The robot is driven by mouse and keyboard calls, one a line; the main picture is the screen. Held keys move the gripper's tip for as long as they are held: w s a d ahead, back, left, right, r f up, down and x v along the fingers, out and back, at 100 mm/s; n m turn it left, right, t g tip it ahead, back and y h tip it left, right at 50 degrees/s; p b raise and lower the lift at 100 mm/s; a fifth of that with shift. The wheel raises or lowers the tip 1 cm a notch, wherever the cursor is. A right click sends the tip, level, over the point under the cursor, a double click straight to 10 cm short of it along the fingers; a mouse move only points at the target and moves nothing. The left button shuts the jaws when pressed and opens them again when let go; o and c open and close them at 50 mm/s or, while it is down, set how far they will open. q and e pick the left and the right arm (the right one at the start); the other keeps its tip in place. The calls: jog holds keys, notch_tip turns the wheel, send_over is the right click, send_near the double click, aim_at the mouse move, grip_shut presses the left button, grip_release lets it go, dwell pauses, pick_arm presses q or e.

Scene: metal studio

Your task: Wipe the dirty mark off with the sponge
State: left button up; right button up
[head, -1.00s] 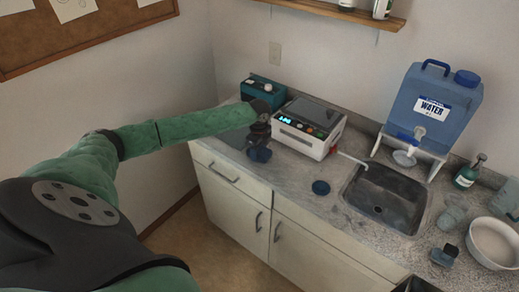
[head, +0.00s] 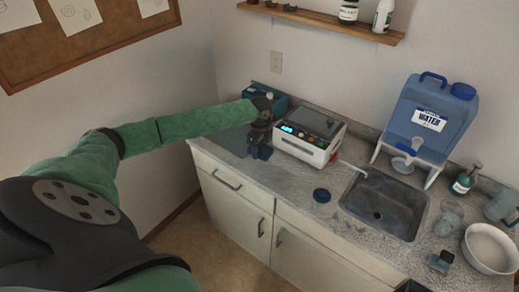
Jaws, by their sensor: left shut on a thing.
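My left gripper (head: 262,140) is over the left end of the counter, pointing down, beside the white device. It is shut on a small dark blue block (head: 260,153), which looks like the sponge. The block is at or just above the counter surface; I cannot tell whether it touches. A darker grey patch (head: 232,141) shows on the counter left of the gripper. I cannot tell whether it is the dirty mark; part of it is hidden by my arm. My right gripper is not in view.
The white device (head: 309,140) stands close right of the gripper, with a teal box (head: 279,101) behind. A water container (head: 430,117), bottle (head: 466,179) and white bowl (head: 490,249) are at right.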

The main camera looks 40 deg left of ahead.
pick_arm(q)
jog(key=shift+r, duration=0.6)
jog(key=shift+r+p, duration=0.25)
jog(key=shift+p, duration=0.2)
jog(key=shift+a+r, duration=0.1)
jog(key=shift+r, duration=0.2)
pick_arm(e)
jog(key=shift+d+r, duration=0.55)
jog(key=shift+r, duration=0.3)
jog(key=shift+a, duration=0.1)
